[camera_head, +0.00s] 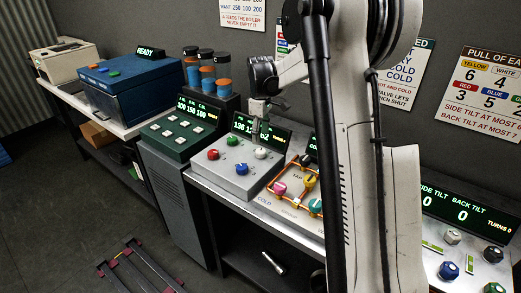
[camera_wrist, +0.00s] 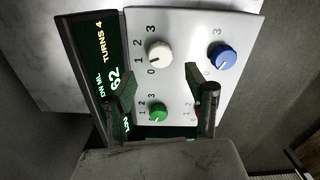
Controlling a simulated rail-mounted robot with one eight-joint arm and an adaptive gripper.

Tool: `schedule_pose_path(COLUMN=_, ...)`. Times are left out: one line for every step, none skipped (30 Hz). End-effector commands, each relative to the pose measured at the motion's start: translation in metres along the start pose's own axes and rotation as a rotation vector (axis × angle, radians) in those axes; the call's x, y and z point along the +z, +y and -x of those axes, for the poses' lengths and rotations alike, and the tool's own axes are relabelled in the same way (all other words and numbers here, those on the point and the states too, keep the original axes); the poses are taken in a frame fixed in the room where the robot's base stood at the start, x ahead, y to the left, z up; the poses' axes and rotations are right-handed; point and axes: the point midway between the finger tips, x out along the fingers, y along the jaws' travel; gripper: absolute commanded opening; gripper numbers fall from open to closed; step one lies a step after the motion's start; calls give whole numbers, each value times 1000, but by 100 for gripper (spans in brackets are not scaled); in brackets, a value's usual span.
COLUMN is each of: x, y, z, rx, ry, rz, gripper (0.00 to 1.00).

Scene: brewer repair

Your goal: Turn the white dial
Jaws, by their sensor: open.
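The white dial (camera_head: 261,153) sits on the light grey dial panel (camera_head: 226,179), at its right back. In the wrist view the white dial (camera_wrist: 159,54) is unobstructed, with marks 0 to 3 around it; its pointer is near the 0 side. My gripper (camera_head: 258,128) hangs over the back of this panel, near the white dial. In the wrist view my gripper (camera_wrist: 158,84) is open and empty, its two fingers spread. The white dial lies just beyond the fingertips; I see no contact.
The blue dial (camera_wrist: 222,56) and green dial (camera_wrist: 157,113) are close by. The red dial (camera_head: 213,154) is mostly behind one finger in the wrist view. The panel's display (camera_wrist: 108,75) reads "62" and "TURNS 4". A pipe board (camera_head: 297,196) stands to the right.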

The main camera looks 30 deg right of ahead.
Motion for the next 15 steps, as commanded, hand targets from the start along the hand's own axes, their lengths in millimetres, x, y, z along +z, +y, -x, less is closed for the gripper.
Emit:
schedule_pose_path(x=0, y=0, z=-10, rx=0, ry=0, rz=0, gripper=50)
schedule_pose_path(x=0, y=0, z=-15, rx=0, ry=0, rz=0, gripper=50)
schedule_pose_path(x=0, y=0, z=-22, rx=0, ry=0, rz=0, gripper=50)
schedule_pose_path(x=0, y=0, z=-28, rx=0, ry=0, rz=0, gripper=50)
schedule_pose_path(x=0, y=0, z=-33, rx=0, ry=0, rz=0, gripper=50)
schedule_pose_path(x=0, y=0, z=-39, rx=0, ry=0, rz=0, gripper=50)
schedule_pose_path(x=0, y=0, z=-44, rx=0, ry=0, rz=0, gripper=50)
schedule_pose_path(x=0, y=0, z=-48, rx=0, ry=0, rz=0, gripper=50)
schedule_pose_path(x=0, y=0, z=-53, rx=0, ry=0, rz=0, gripper=50)
schedule_pose_path(x=0, y=0, z=-56, rx=0, ry=0, rz=0, gripper=50)
schedule_pose_path(x=0, y=0, z=-59, rx=0, ry=0, rz=0, gripper=50)
schedule_pose_path(x=0, y=0, z=-63, rx=0, ry=0, rz=0, gripper=50)
schedule_pose_path(x=0, y=0, z=-65, rx=0, ry=0, rz=0, gripper=50)
schedule_pose_path(x=0, y=0, z=-67, rx=0, ry=0, rz=0, gripper=50)
schedule_pose_path(x=0, y=0, z=-69, rx=0, ry=0, rz=0, gripper=50)
